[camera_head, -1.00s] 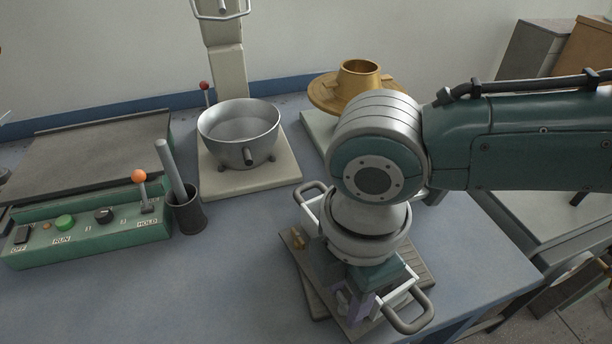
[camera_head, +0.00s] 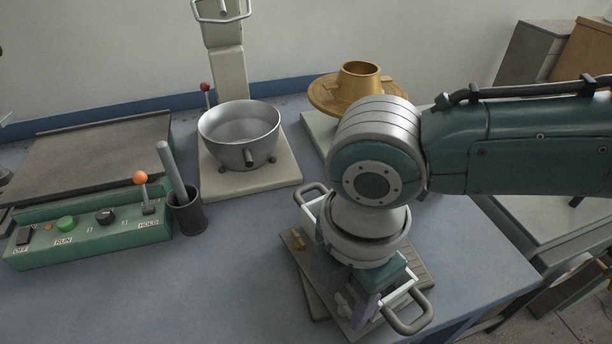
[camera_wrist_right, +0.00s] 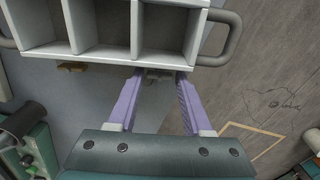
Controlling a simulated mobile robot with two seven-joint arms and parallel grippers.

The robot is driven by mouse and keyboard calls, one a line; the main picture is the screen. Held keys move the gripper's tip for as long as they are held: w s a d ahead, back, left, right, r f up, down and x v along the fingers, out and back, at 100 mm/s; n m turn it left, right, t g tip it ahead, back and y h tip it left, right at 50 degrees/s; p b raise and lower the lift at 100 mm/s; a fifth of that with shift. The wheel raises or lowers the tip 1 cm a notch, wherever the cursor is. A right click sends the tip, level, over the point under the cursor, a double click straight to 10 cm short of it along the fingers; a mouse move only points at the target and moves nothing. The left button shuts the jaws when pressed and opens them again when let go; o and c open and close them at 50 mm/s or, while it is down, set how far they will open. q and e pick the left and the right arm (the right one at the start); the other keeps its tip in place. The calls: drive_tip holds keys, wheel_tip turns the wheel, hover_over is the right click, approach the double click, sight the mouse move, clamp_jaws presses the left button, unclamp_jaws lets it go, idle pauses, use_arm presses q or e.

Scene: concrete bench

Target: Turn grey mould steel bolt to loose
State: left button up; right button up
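The grey steel mould (camera_wrist_right: 165,47), with open compartments and a bar handle at each end, fills the top of the right wrist view. In the head view its handle (camera_head: 409,318) shows, while my right wrist covers much of the rest. The small grey bolt (camera_wrist_right: 158,74) is at the mould's near wall. My right gripper (camera_wrist_right: 159,80) has its purple fingers spread, one tip on each side of the bolt. I cannot tell whether they touch it. In the head view a light winged piece (camera_head: 344,303) shows just left of a purple finger. My left gripper is not in view.
A brass fitting (camera_wrist_right: 72,66) sits left of the grey bolt. A metal bowl (camera_head: 240,135) on a pale base, a dark cup (camera_head: 187,217) with a rod and a green control box (camera_head: 95,232) stand left. A brass cone (camera_head: 358,77) is behind my arm. The front-left bench is clear.

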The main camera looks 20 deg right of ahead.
sight(344, 305)
drive_tip(key=o, duration=0.3)
wheel_tip(344, 305, up, 10)
drive_tip(key=shift+p, duration=1.05)
drive_tip(key=shift+a, duration=0.1)
drive_tip(key=s+a+r+m+t+y+p, duration=0.2)
drive_tip(key=s+a+r+m+y+p, duration=0.3)
drive_tip(key=a, duration=0.3)
drive_tip(key=s+d+r+m+t+h+p, duration=0.1)
drive_tip(key=s+d+r+m+h, duration=0.2)
drive_tip(key=d+m, duration=0.45)
drive_tip(key=s+d+m+h+p, duration=0.2)
drive_tip(key=s+d+m, duration=0.2)
drive_tip(key=d+m, duration=0.4)
drive_tip(key=shift+n+t, duration=0.3)
drive_tip(key=shift+n, duration=0.25)
drive_tip(key=r+p, duration=3.7)
drive_tip(key=r, duration=0.1)
drive_tip(key=shift+w+d, duration=0.1)
drive_tip(key=shift+d, duration=0.2)
